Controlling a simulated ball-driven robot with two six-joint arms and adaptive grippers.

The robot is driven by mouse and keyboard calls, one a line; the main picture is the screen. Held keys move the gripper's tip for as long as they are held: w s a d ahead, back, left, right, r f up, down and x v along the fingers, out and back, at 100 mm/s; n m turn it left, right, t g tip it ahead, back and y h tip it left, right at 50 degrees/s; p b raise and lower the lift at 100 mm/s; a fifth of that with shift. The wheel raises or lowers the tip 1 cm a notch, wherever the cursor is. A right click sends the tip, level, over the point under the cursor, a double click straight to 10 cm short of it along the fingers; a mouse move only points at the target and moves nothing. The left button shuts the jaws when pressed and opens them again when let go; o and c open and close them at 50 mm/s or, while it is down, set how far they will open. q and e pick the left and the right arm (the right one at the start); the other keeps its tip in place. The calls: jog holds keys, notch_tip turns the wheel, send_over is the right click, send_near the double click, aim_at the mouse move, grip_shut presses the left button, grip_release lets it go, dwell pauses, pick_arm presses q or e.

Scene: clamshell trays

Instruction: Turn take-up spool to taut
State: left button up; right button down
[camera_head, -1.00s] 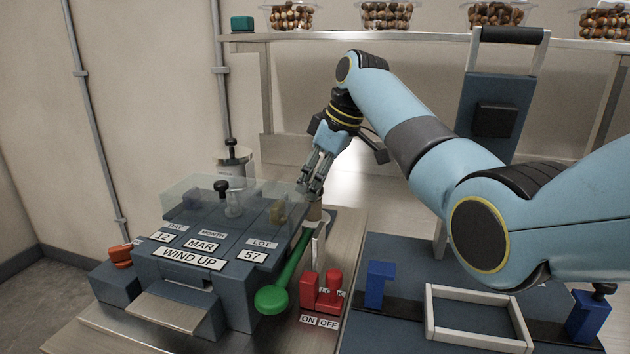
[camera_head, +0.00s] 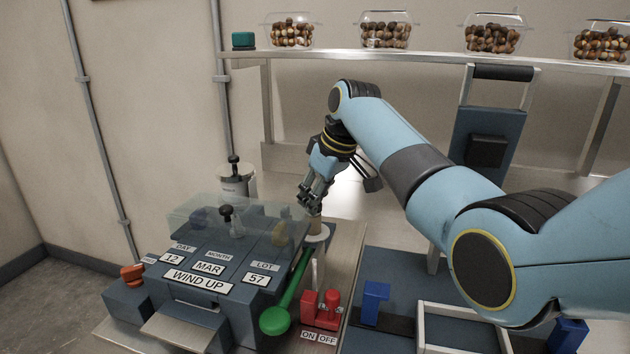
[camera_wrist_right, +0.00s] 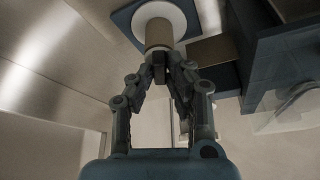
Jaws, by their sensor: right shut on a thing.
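The take-up spool is a tan cylinder (camera_head: 315,226) on a white round flange (camera_head: 323,238), standing at the right rear of the blue-grey coder machine (camera_head: 235,306). My right gripper (camera_head: 310,206) comes down on it from above, its fingers closed at the cylinder's top. In the right wrist view my gripper (camera_wrist_right: 160,66) meets the near end of the tan cylinder (camera_wrist_right: 158,34), with the white flange (camera_wrist_right: 176,17) behind it. The machine's plates read DAY 12, MONTH MAR, LOT 57 and WIND UP. My left gripper is out of view. I cannot tell how tight any ribbon is.
A green lever (camera_head: 277,318) slopes beside the machine, near red ON/OFF switches (camera_head: 321,308). A clear cover (camera_head: 190,210) spans the machine's top. A white frame (camera_head: 470,310) and blue blocks lie at the right. Clamshell trays (camera_head: 385,30) of nuts line the back shelf.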

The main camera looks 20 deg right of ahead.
jog(key=m+h+p, duration=0.1)
jog(key=m+p, duration=0.3)
jog(key=p, duration=0.1)
jog(key=shift+a+r+m+h+p, duration=0.2)
jog(key=shift+m+h+p, duration=0.1)
jog(key=shift+h, duration=0.1)
jog(key=shift+m+h+p, duration=0.3)
jog(key=shift+m+p, duration=0.35)
jog(key=shift+m, duration=0.25)
jog(key=m, duration=0.1)
jog(key=m+h, duration=0.1)
jog(key=shift+f+m+p, duration=0.2)
jog(key=shift+m+p, duration=0.1)
jog(key=shift+p, duration=0.05)
jog(key=shift+m+h+b, duration=0.4)
jog(key=shift+m+h, duration=0.3)
jog(key=shift+m, duration=1.2)
jog(key=c, duration=1.3)
grip_release()
jog(key=shift+c, duration=0.2)
